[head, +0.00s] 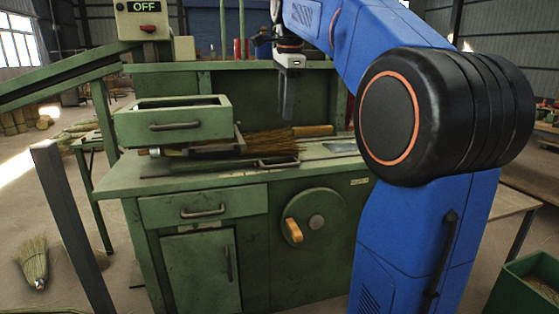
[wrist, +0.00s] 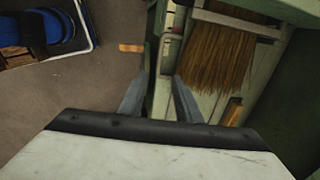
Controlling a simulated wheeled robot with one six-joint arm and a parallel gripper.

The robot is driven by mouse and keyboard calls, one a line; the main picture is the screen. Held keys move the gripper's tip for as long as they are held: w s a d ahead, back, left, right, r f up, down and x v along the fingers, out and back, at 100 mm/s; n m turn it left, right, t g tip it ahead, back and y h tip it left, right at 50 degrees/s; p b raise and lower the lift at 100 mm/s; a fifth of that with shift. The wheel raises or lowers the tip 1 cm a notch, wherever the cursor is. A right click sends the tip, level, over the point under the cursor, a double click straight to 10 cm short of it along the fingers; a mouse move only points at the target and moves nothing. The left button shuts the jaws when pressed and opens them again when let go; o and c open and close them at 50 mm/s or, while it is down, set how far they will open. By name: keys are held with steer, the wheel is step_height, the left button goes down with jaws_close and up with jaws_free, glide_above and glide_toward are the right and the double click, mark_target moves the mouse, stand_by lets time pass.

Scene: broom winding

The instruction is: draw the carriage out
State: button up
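The green bench carries a carriage, a dark metal frame (head: 222,147), with straw broom bristles (head: 258,142) lying across it. A dark loop handle (head: 277,163) shows at the bench's front edge; I cannot tell for certain whether it belongs to the carriage. My gripper (head: 288,115) points down above the bench, apart from the handle and bristles. In the wrist view its two fingers (wrist: 160,78) are spread with nothing held between them. The pale frame bar (wrist: 238,22) and bristles (wrist: 213,55) lie to the right of the fingers there.
A green box with a handle (head: 172,122) overhangs the left bench top. Below are a drawer (head: 203,208), a cupboard door (head: 202,272) and a round wheel with an orange knob (head: 293,231). A grey post (head: 70,225) stands at front left. An OFF switch box (head: 143,20) is above.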

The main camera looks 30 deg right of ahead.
mark_target(282, 165)
steer(key=w+f, duration=0.1)
steer(key=f, duration=0.4)
steer(key=w+f, duration=0.1)
steer(key=f, duration=0.5)
steer(key=w+d+f, duration=0.1)
steer(key=f, duration=0.5)
steer(key=shift+w, duration=0.1)
jaws_close()
